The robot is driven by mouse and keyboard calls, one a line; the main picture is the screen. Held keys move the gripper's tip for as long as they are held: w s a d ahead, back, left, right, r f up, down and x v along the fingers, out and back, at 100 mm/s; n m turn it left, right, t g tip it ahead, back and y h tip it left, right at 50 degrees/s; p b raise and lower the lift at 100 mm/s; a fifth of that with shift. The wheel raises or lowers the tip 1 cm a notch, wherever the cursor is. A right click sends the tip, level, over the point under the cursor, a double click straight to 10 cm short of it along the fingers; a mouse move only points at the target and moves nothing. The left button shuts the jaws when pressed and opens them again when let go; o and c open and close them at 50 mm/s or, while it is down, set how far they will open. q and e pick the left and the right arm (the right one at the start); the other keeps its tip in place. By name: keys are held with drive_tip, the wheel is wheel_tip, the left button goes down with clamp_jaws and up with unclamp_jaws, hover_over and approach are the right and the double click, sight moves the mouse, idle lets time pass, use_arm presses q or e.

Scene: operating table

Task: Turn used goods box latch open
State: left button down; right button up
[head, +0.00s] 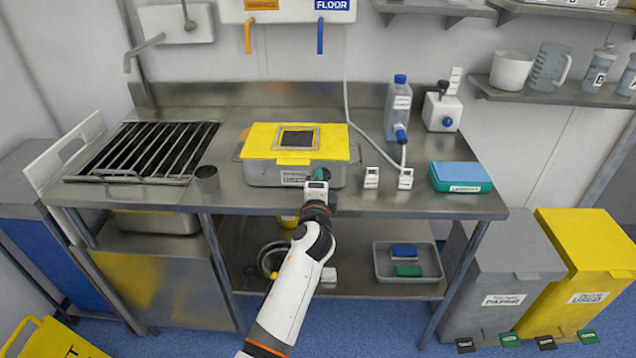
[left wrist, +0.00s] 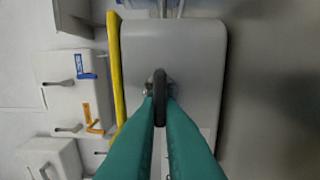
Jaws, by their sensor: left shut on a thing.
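The used goods box (head: 262,172) is a grey metal box with a yellow lid (head: 258,144), standing shut on the steel table. My left gripper (head: 318,178) is at the front face of the box, right of its middle. In the left wrist view the grey box front (left wrist: 185,50) fills the middle, with the yellow lid edge (left wrist: 115,75) along its left. The teal fingers (left wrist: 160,105) are shut on a dark latch (left wrist: 160,88) that stands out from the box front. The fingers hide part of the latch. My right gripper is not in view.
A tray (head: 408,280) is on the lower shelf.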

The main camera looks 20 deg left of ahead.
use_arm(q)
drive_tip(key=shift+f, duration=0.1)
idle(0.4)
drive_tip(key=c, duration=1.6)
unclamp_jaws()
drive_tip(key=shift+o, duration=0.2)
drive_tip(key=v, duration=1.2)
